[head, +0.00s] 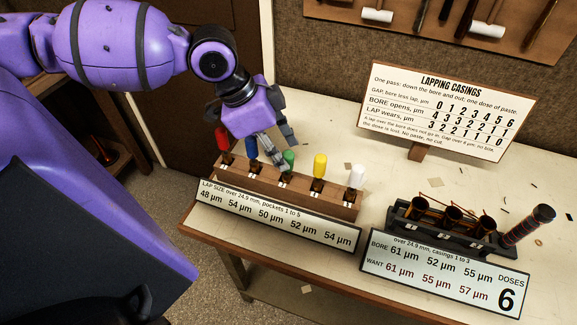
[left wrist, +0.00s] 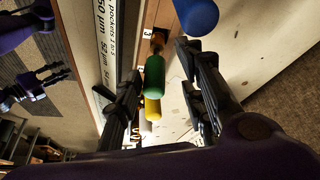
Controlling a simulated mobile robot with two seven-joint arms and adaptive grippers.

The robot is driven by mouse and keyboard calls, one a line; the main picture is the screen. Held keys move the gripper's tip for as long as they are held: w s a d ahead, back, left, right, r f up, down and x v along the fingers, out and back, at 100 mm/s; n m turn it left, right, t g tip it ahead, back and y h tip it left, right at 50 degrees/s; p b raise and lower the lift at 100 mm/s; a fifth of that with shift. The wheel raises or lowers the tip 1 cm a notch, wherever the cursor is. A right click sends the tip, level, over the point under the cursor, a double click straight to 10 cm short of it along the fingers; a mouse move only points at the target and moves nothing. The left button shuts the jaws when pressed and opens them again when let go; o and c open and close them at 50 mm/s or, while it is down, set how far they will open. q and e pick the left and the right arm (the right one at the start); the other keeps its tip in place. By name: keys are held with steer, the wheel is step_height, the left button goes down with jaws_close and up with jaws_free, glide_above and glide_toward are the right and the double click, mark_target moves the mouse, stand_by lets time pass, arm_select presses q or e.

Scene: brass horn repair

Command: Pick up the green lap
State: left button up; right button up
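The green lap (head: 288,159) stands upright in the middle pocket of a wooden rack (head: 335,206), between the blue lap (head: 251,147) and the yellow lap (head: 319,166). My left gripper (head: 276,152) is over the rack at the green lap, partly covering it in the head view. In the left wrist view, the green lap (left wrist: 154,77) shows between the two spread fingers (left wrist: 160,68), with a gap on its right side. Contact on its left side is hard to judge. A black and purple gripper-like part at the left of that view is too small to read.
The red lap (head: 222,139) and white lap (head: 356,176) stand at the rack's ends. A lap size sign (head: 275,220) runs along its front. A casing holder (head: 440,230), a doses sign (head: 445,275) and an instruction board (head: 445,112) stand to the right.

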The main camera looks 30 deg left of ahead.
mark_target(287, 173)
arm_select(q)
steer(key=shift+x, duration=1.05)
steer(key=shift+w+f, duration=0.25)
steer(key=shift+f, duration=0.1)
steer(key=shift+d, duration=0.1)
steer(key=shift+c, duration=2)
jaws_close()
arm_select(e)
steer(key=shift+w+f, duration=0.1)
steer(key=shift+w, duration=0.5)
